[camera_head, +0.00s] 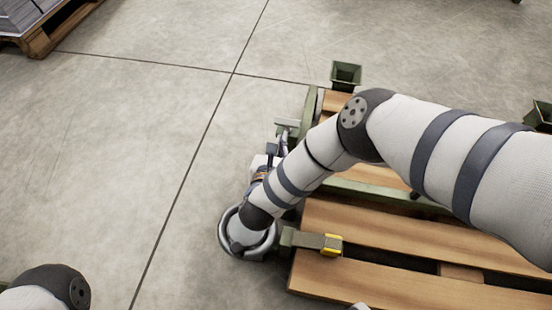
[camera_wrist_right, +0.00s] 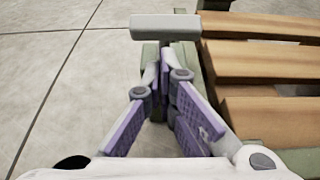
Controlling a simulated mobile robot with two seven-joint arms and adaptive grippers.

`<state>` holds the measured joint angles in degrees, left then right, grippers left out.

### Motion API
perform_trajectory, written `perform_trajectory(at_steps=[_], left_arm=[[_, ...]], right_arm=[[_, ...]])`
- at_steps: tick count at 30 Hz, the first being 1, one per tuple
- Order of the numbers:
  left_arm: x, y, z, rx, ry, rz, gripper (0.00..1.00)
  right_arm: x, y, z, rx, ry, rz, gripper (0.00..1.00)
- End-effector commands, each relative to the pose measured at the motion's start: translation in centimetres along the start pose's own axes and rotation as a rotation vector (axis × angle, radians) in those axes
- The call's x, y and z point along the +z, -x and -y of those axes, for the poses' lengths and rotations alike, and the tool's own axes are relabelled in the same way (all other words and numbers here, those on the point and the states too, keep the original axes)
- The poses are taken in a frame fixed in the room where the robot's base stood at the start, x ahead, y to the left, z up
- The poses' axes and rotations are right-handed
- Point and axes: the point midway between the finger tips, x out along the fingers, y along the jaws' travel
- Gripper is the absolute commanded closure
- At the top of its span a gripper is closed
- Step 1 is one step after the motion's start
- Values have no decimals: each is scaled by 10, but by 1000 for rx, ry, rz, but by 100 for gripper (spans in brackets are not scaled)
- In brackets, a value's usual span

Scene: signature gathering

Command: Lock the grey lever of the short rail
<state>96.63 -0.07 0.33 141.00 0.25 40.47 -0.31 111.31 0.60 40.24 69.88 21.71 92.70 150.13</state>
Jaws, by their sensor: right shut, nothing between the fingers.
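The grey lever (camera_head: 287,123) is a light bar at the left edge of the wooden platform, on a green rail (camera_head: 310,108). In the right wrist view the lever (camera_wrist_right: 166,27) lies crosswise just beyond the fingertips. My right gripper (camera_head: 279,146) is beside the platform's left edge and points toward the lever. In the wrist view its purple-padded fingers (camera_wrist_right: 161,78) are shut with nothing between them. Whether the fingertips touch the lever is unclear. Part of the rail is hidden by my right arm. My left arm shows only at the lower left, its gripper out of frame.
The slatted wooden platform (camera_head: 380,288) fills the lower right, with green brackets (camera_head: 346,74) at its far side. A yellow-tipped lever (camera_head: 333,244) sits near my right wrist. A loaded pallet (camera_head: 40,40) stands at the upper left. The concrete floor on the left is clear.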

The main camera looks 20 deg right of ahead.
Motion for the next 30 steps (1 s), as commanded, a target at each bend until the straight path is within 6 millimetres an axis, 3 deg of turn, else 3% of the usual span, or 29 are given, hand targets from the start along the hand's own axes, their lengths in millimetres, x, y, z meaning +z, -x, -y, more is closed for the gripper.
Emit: perform_trajectory(at_steps=[30], left_arm=[[9,7,1,-1,3,-6,67]], right_arm=[[17,-8,0,-2,0,-92,100]])
